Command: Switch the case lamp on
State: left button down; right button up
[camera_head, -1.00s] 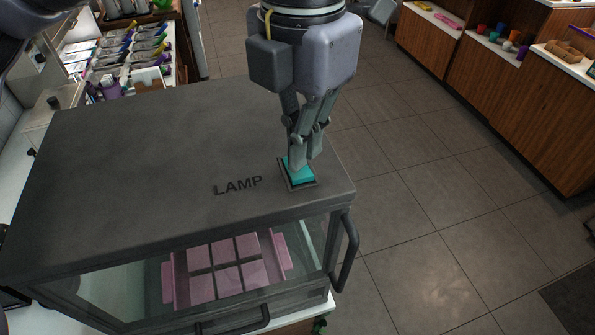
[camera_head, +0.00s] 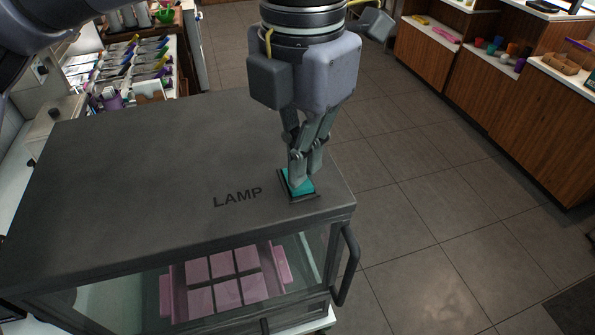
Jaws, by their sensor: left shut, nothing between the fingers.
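The display case (camera_head: 120,185) has a dark grey top with the word LAMP (camera_head: 237,197) printed on it. To the right of the word is the lamp switch (camera_head: 300,187), a teal rocker in a dark frame near the top's right front corner. My left gripper (camera_head: 301,183) points down with its fingers closed and empty. Its fingertips are at the switch, seemingly touching the teal face and hiding part of it. I cannot tell from the glass front whether the lamp is lit. My right gripper is not in view.
Inside the case is a pink tray (camera_head: 282,268) with several pink squares. A dark handle (camera_head: 346,265) sticks out at the case's right front. Open tiled floor lies to the right, with wooden shelves (camera_head: 480,85) beyond. A counter with packets stands behind left.

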aim_at(301, 185)
pick_arm(q)
jog(key=shift+f+b, duration=0.4)
jog(key=shift+f, duration=0.05)
dwell(0.6)
jog(key=shift+f+b, duration=0.7)
dwell(0.3)
jog(key=shift+r+p, duration=2.15)
jog(key=shift+r, duration=1.4)
